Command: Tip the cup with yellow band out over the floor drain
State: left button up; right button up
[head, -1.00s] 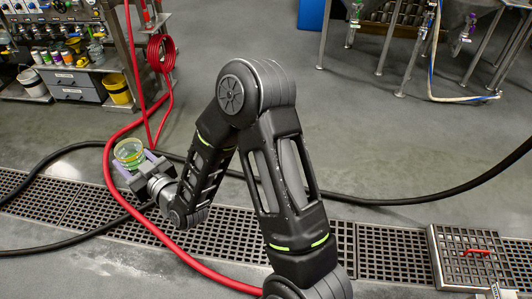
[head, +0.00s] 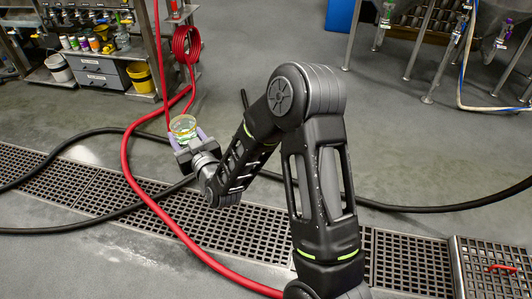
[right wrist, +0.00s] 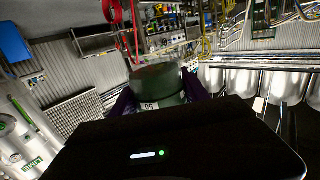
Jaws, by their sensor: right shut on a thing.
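The cup (head: 183,125) is a small clear-looking vessel with a yellowish rim and green in it. It looks about upright in the head view. A yellow band cannot be made out clearly. My right gripper (head: 187,139) is shut around the cup and holds it on the far side of the floor drain (head: 100,194), a long dark grating across the floor. In the right wrist view the cup (right wrist: 160,84) looks dark green with a small white label, between the purple-tinged fingers. My left gripper is not in view.
A red hose (head: 133,180) crosses the drain left of my arm. A black hose (head: 65,146) lies on the floor. A workbench with drawers (head: 100,73) and a yellow bucket (head: 138,77) stand at the back left. A grating with a red handle (head: 503,268) is at the lower right.

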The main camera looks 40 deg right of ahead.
pick_arm(q)
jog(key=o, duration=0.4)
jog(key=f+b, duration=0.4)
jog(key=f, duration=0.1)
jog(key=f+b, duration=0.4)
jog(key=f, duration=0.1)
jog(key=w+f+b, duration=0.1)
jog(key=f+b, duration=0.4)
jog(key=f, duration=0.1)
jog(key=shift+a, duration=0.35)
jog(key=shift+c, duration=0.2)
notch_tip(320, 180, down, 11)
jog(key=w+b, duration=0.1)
jog(key=b, duration=0.9)
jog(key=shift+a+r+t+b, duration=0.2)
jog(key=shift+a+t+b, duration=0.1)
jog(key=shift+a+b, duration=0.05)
pick_arm(e)
jog(key=d+f+m+g+h, duration=0.1)
jog(key=d+f+m+h, duration=0.2)
jog(key=d+f, duration=0.7)
jog(key=s+d+f+m+g+h, duration=0.1)
jog(key=d+f+h, duration=0.4)
jog(key=d+f, duration=0.6)
jog(key=d+m+g, duration=0.1)
jog(key=d+m, duration=0.1)
jog(key=d, duration=0.6)
jog(key=shift+s+f+h, duration=0.15)
jog(key=shift+h, duration=0.15)
